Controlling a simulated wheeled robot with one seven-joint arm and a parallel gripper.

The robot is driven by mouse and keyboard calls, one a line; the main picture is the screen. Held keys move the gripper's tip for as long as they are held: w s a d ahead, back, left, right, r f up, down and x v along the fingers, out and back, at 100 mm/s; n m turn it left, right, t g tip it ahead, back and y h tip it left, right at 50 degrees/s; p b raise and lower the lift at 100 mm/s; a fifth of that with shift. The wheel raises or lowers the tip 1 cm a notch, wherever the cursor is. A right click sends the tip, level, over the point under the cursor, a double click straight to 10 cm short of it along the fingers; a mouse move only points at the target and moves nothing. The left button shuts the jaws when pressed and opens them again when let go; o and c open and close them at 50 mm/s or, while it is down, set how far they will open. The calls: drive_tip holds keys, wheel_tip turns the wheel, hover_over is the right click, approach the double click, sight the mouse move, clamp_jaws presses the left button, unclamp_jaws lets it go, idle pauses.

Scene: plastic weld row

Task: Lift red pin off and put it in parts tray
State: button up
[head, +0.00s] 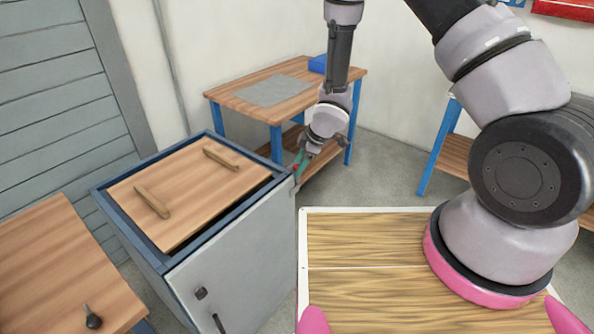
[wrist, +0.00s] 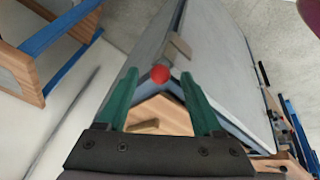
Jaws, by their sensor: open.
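The red pin (wrist: 160,74) shows as a round red head at the top corner of a cabinet, beside a small tan tab (wrist: 178,46). My gripper (wrist: 161,82) is open, with one green finger on each side of the red head and gaps between. The pin's shaft is hidden. No parts tray can be clearly identified; a blue box (head: 318,64) stands on the back table, partly hidden by my arm.
The cabinet's open top holds a loose-looking wooden panel (head: 185,190) with two wooden handles. A wooden table (head: 300,82) with a grey mat (head: 272,91) stands behind. Another table (head: 55,270) with a small dark-knobbed object (head: 93,321) is at the front left.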

clamp_jaws()
drive_tip(key=shift+r, duration=0.1)
wheel_tip(320, 180, up, 10)
idle(0.8)
